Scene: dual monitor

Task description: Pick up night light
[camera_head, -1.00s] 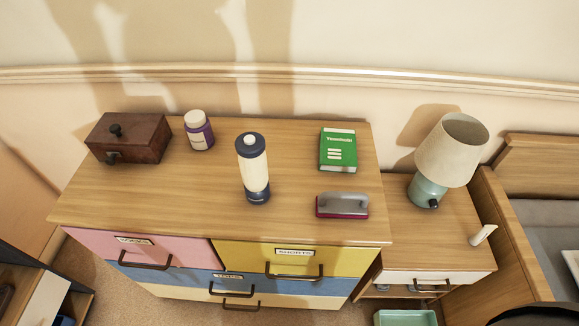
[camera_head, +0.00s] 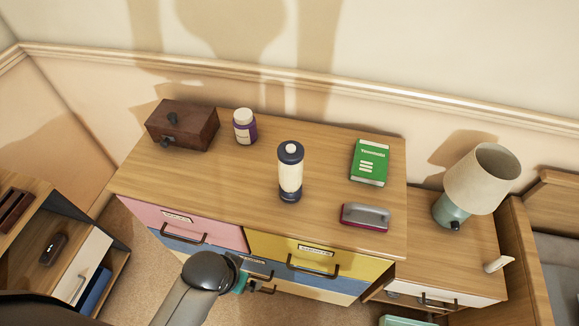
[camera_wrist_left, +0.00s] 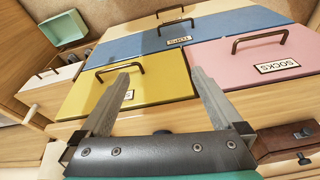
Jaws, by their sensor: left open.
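A white cylinder with dark blue top and base (camera_head: 290,172), which looks like the night light, stands upright on the wooden dresser top (camera_head: 215,185), near the middle. My left gripper (camera_head: 243,278) is low in front of the dresser drawers, below and to the left of the cylinder, not touching it. In the head view its fingers are mostly hidden. In the left wrist view my left gripper (camera_wrist_left: 156,80) is open and empty, its fingers spread in front of the yellow drawer (camera_wrist_left: 135,95). The cylinder cannot be made out there. My right gripper is not in view.
On the dresser are a dark wooden box (camera_head: 182,125), a purple-and-white bottle (camera_head: 245,126), a green book (camera_head: 370,162) and a grey-and-red object (camera_head: 365,216). A lamp (camera_head: 475,185) stands on the right nightstand. Drawer handles (camera_head: 313,268) stick out in front.

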